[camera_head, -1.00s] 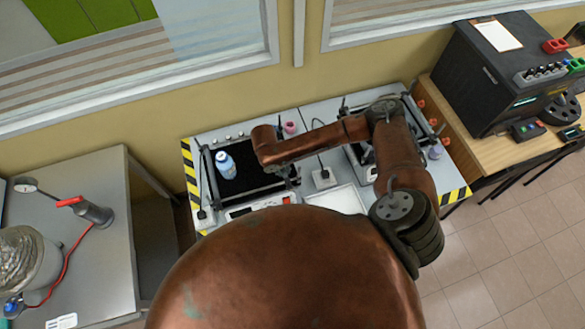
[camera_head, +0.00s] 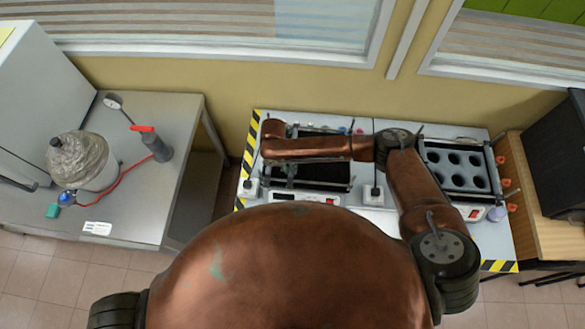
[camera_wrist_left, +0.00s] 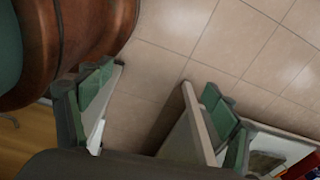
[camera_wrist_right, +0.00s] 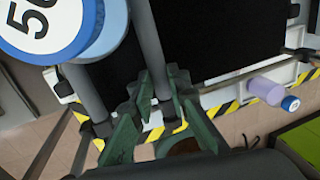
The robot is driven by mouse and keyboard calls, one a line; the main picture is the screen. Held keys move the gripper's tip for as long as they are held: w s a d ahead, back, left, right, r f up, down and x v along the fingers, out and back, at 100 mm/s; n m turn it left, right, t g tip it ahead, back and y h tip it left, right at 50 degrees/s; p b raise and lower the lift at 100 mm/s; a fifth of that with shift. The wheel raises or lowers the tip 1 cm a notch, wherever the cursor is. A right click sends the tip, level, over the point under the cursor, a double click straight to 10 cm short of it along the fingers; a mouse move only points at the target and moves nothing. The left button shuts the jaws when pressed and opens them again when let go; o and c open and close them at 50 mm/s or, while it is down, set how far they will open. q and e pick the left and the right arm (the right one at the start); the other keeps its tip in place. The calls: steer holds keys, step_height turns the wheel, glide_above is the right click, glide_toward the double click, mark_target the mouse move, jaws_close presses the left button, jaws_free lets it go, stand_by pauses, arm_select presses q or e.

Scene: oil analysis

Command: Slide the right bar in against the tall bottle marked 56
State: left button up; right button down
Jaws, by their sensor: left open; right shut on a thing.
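In the right wrist view the tall bottle (camera_wrist_right: 62,22) shows at the top left with its round blue-ringed label "56", partly cut off by the frame. My right gripper (camera_wrist_right: 156,95) has its green fingers shut on a grey bar (camera_wrist_right: 148,45), the right bar, just right of the bottle. Another grey bar (camera_wrist_right: 90,92) shows by the bottle. I cannot tell whether the held bar touches the bottle. In the head view my right arm hides the bottle, and the right gripper (camera_head: 289,170) shows only in part. My left gripper (camera_wrist_left: 155,112) is open and empty, with floor tiles beyond.
The black platform (camera_head: 325,174) lies under my right arm. A grey rack with round holes (camera_head: 455,168) stands to its right. A lilac bottle (camera_wrist_right: 264,90) shows beyond the platform's edge. A grey side table (camera_head: 135,205) stands apart at the left.

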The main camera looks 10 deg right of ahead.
steer(key=shift+w, duration=0.1)
steer(key=c, duration=1.8)
jaws_free()
steer(key=shift+c, duration=0.2)
step_height(320, 180, up, 12)
steer(key=a, duration=0.2)
steer(key=shift+w+a, duration=0.15)
steer(key=shift+w, duration=0.1)
steer(key=shift+a+f, duration=0.1)
steer(key=shift+f, duration=0.05)
